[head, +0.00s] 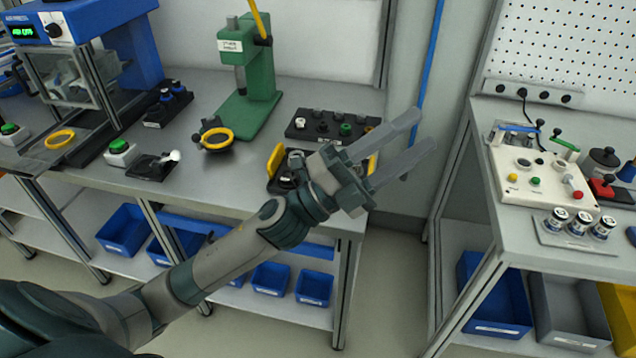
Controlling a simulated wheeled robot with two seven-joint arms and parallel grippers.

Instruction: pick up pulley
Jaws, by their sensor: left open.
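My left gripper (416,137) is open and empty, its two grey fingers pointing right over the gap beyond the left bench's right end. No part can be told surely as the pulley. A black tray (310,133) at the back right of the left bench holds several small grey, dark and green parts. A black fixture with a yellow block (275,160) stands in front of it, partly hidden behind my gripper and wrist. My right gripper is not in view.
A green press (250,80) and a yellow ring on a black holder (217,138) stand on the left bench. A blue machine (95,40) is at far left. The right bench (485,215) carries a white panel box (540,180) and several small cans. Floor shows between the benches.

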